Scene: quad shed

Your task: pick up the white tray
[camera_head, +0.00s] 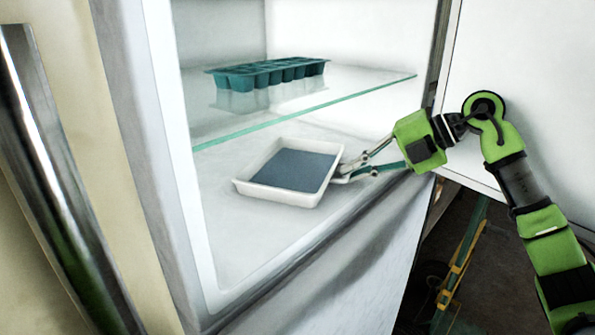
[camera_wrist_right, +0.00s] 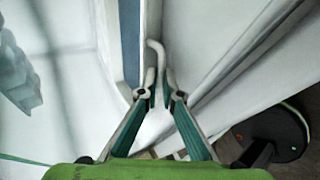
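The white tray (camera_head: 237,187), shallow with a blue-grey inside, sits on the floor of the open white cabinet, below a glass shelf. My right gripper (camera_head: 342,173) is at the tray's right edge, one finger above the other. In the right wrist view, a thin white curved part (camera_wrist_right: 157,50) beside the tray's blue-grey inside (camera_wrist_right: 129,38) runs between the fingertips of the right gripper (camera_wrist_right: 160,95). The fingertips are close to it on both sides; I cannot tell whether they press on it. My left gripper is not in view.
A teal tray with compartments (camera_head: 268,74) stands on the glass shelf (camera_head: 350,85) above the white tray. The cabinet's front edge (camera_head: 300,262) runs below. The white door (camera_head: 530,80) stands open at right. A yellow and green stand (camera_head: 457,270) is at lower right.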

